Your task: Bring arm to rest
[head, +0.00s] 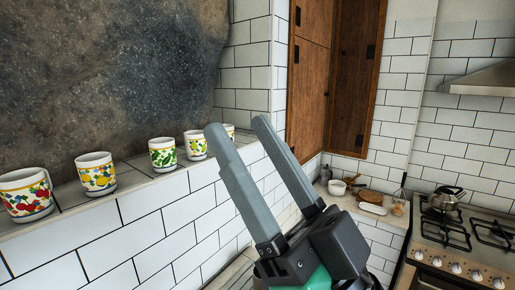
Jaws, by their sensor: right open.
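My right gripper (238,127) is in the middle of the head view, its two grey fingers pointing up and spread apart. It is open, with nothing between the fingers. It stands in front of the white tiled ledge, and its left finger partly covers the rearmost mug (229,130). My left gripper is not in view.
Patterned mugs stand in a row on the tiled ledge (70,195), including a green-leaf mug (163,154) and a lemon mug (96,174). At right are a stove (470,245) with a kettle (443,198), a counter with small items, and a wooden cabinet (352,75).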

